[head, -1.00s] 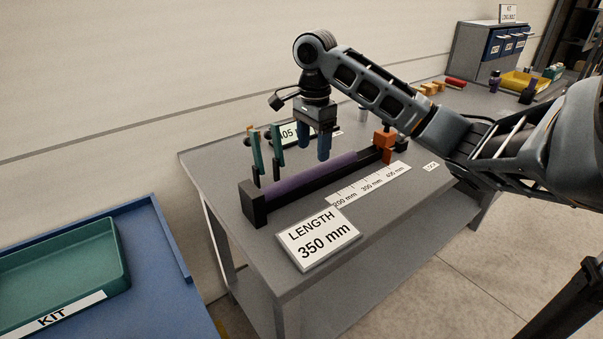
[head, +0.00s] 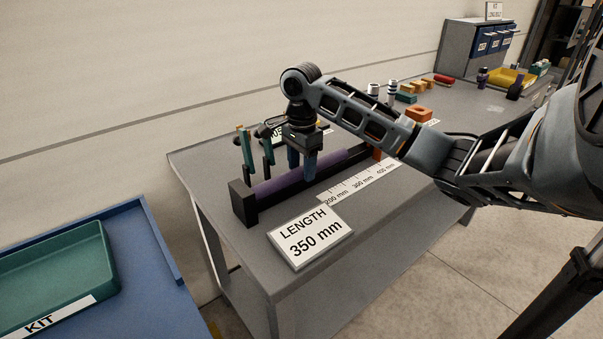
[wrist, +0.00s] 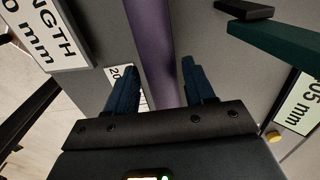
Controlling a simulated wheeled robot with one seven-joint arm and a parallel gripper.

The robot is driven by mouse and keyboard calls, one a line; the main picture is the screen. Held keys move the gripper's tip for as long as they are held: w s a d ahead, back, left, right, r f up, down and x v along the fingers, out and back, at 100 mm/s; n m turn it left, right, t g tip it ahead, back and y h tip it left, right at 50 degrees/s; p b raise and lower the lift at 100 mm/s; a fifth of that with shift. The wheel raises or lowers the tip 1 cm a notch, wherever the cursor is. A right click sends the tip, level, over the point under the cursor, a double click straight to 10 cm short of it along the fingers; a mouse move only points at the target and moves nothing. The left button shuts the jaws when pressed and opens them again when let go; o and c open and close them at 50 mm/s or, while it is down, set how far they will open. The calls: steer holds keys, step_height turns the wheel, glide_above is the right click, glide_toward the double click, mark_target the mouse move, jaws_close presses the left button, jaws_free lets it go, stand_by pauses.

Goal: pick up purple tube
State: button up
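The purple tube (head: 283,183) lies lengthwise in a black holder (head: 243,207) on the grey table. It also shows in the wrist view (wrist: 152,50), running up between the two blue fingers. My gripper (head: 302,174) points down over the tube, with one finger on each side of it. In the wrist view my gripper (wrist: 158,75) is open, with a visible gap between each finger and the tube. The far end of the tube is partly hidden behind my gripper and arm in the head view.
A "LENGTH 350 mm" sign (head: 310,236) and a ruler strip (head: 360,181) lie in front of the holder. Upright teal-and-black clamps (head: 246,152) stand behind it. A green KIT tray (head: 60,265) sits on a blue bench (head: 150,270) at the left.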

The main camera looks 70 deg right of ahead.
jaws_close()
stand_by(0.4)
